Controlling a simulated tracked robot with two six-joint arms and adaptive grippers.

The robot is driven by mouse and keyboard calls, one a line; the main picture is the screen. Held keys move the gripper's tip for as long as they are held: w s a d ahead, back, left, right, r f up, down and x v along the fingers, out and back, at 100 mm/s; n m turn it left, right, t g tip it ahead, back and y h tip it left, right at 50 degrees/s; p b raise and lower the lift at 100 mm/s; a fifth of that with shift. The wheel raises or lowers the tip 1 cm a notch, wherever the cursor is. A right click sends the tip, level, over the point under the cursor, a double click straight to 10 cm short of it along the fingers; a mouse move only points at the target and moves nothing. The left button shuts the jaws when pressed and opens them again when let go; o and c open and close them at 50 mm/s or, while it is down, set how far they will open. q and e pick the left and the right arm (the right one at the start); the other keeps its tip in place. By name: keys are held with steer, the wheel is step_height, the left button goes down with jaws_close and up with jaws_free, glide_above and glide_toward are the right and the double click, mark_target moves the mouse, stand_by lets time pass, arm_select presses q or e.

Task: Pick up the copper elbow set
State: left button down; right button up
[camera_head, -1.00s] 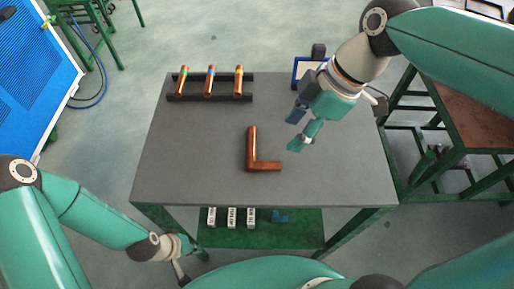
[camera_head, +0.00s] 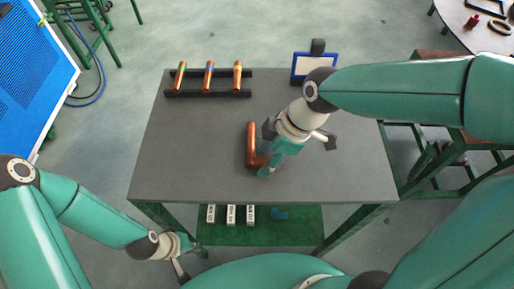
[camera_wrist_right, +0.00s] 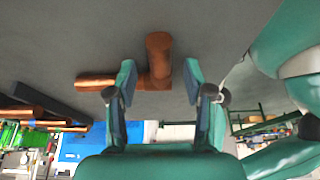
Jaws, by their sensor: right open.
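The copper elbow set (camera_head: 251,143) is an L-shaped copper pipe lying on the grey table, its lower arm partly hidden behind my right gripper. My right gripper (camera_head: 266,168) is just over its corner end, pointing down. In the right wrist view the elbow (camera_wrist_right: 158,58) shows beyond and between the two open fingers of the gripper (camera_wrist_right: 158,85), with nothing held. One arm of the elbow reaches left behind the left finger. My left gripper (camera_head: 182,268) hangs low at the table's front left, clear of the elbow; its fingers are too small to judge.
The grey table (camera_head: 190,150) is mostly clear. A black rack (camera_head: 180,94) with three banded copper pipes stands at the back left. A blue-framed panel (camera_head: 314,66) stands at the back right. White labelled blocks (camera_head: 231,215) and a blue piece (camera_head: 280,214) sit on the green lower shelf.

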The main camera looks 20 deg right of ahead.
steer(key=shift+c, duration=0.2)
jaws_close()
stand_by(0.3)
step_height(320, 180, up, 20)
steer(key=p, duration=0.2)
